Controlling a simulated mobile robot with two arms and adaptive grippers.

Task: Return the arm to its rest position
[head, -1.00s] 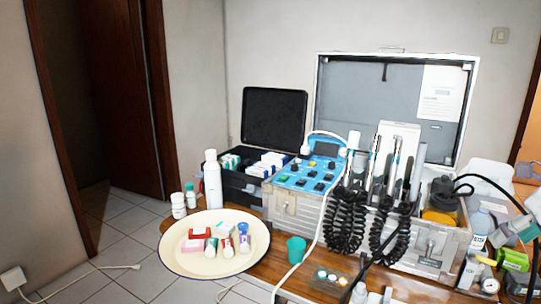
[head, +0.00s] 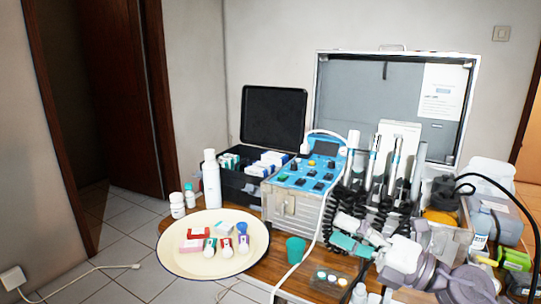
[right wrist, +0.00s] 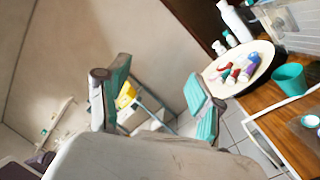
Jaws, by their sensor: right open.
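My right arm comes in from the right in the head view. Its gripper (head: 356,240), with teal finger pads, is in front of the open metal dental case and its black coiled hoses. In the right wrist view the gripper's two fingers (right wrist: 155,98) stand wide apart, with nothing between them. The floor and a wall show beyond them. My left gripper is not in view.
A cream tray (head: 178,262) with small boxes and bottles is at the table's left end. A teal cup (head: 296,249) stands between it and my right gripper. The metal case (head: 290,213) and several bottles crowd the table. The floor at left is mostly clear.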

